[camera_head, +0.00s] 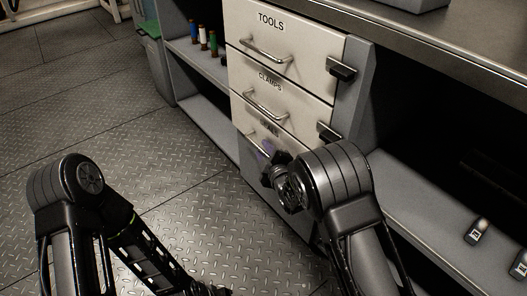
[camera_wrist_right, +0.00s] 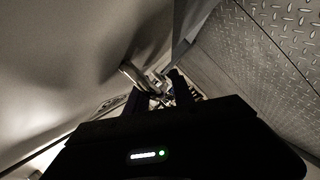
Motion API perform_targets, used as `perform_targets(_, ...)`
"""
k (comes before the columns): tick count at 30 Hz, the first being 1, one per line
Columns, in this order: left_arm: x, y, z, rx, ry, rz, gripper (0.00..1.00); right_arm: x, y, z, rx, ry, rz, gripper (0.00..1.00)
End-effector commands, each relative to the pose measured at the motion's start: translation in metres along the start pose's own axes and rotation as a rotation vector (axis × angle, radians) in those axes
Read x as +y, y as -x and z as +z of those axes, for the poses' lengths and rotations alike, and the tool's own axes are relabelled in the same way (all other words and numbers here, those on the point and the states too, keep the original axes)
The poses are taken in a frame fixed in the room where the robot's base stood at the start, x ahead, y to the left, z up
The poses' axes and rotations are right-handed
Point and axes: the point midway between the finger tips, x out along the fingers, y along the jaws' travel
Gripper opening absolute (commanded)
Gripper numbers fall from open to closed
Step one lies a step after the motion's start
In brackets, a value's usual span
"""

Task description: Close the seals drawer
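The seals drawer (camera_head: 250,138) is the third one down in the cabinet, below the clamps drawer (camera_head: 267,92). Its label is partly readable, and my right arm hides much of its front, so how far it stands out is unclear. My right gripper (camera_head: 268,150) is in front of the drawer, with its fingers mostly hidden by the wrist. In the right wrist view the two dark fingers (camera_wrist_right: 156,96) are spread apart beside a metal handle (camera_wrist_right: 131,74); whether they touch it is unclear. My left arm reaches down to the bottom edge, its gripper not clearly visible.
The tools drawer (camera_head: 275,48) is at the top. Dark latch blocks (camera_head: 341,69) sit at the right of the drawers. Left shelves hold several small bottles (camera_head: 203,37); a right lower shelf (camera_head: 430,215) holds small boxes.

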Motion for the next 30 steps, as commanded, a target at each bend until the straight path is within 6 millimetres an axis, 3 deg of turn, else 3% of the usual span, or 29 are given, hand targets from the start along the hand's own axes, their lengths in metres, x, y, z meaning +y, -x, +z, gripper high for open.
perform_targets(11, 0.001, 0.003, 0.0, 0.0, 0.0, 0.0, 0.0, 0.002, 0.005, -0.002, 0.001, -0.001, 0.002, 0.33)
perform_targets(24, 0.008, 0.024, 0.002, -0.007, -0.003, -0.002, 0.0, 0.002, 0.068, -0.001, 0.0, -0.001, 0.0, 0.33)
perform_targets(30, 0.009, 0.025, 0.003, -0.009, -0.003, -0.002, 0.0, 0.0, 0.078, -0.001, 0.001, 0.0, 0.001, 0.33)
